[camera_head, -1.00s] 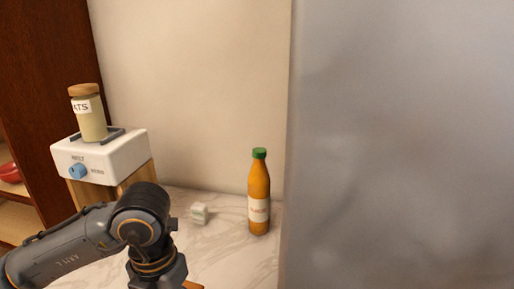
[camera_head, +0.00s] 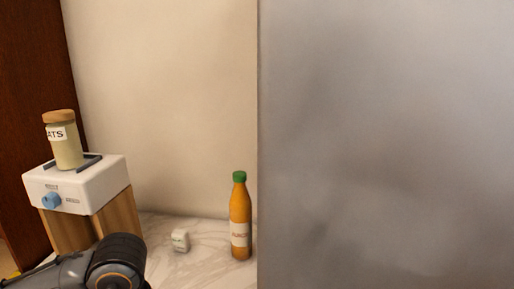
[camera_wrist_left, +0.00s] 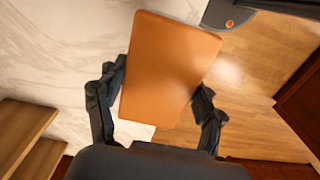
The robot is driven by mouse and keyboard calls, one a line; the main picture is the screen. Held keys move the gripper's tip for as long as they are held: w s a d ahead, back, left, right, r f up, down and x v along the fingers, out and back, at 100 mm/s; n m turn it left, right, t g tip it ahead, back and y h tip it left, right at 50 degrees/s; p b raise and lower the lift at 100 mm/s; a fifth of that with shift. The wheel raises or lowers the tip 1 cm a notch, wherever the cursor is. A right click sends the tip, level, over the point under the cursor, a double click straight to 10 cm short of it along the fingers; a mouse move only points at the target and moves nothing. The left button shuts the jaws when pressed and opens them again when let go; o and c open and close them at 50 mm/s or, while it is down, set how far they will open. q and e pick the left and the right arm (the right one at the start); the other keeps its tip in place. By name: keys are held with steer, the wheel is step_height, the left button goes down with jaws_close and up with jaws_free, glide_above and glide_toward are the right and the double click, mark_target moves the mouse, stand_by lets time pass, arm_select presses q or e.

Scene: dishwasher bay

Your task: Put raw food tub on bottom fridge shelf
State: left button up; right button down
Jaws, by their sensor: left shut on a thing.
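In the left wrist view an orange-brown box-shaped thing (camera_wrist_left: 170,68), which may be the raw food tub, sits between the fingers of my left gripper (camera_wrist_left: 158,105). The gripper is shut on it, one finger on each side. No label on it shows. In the head view only my left arm shows at the lower left, and the gripper is out of the picture. A large plain grey panel (camera_head: 390,140), possibly the fridge, fills the right half of the head view. No fridge shelf is in view. My right gripper is not in view.
An orange bottle with a green cap (camera_head: 240,218) and a small white item (camera_head: 180,240) stand on the marble counter (camera_head: 205,262). A labelled jar (camera_head: 65,145) stands on a white scale-like box (camera_head: 80,183). In the wrist view, wooden floor (camera_wrist_left: 262,60) lies at the right.

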arm_select(q)
steer(key=m, duration=0.2)
steer(key=f+m, duration=0.1)
steer(key=m, duration=0.2)
steer(key=shift+a, duration=0.1)
steer(key=m, duration=0.2)
steer(key=shift+a+f+m, duration=0.1)
steer(key=shift+f+m, duration=0.1)
steer(key=shift+m, duration=0.2)
steer(key=m, duration=0.4)
steer(key=shift+s+a+f+m, duration=0.1)
steer(key=shift+f+m, duration=0.2)
steer(key=shift+f, duration=0.1)
steer(key=m, duration=0.3)
steer(key=shift+a+f+m, duration=0.1)
steer(key=shift+f+m, duration=0.25)
steer(key=shift+m, duration=0.05)
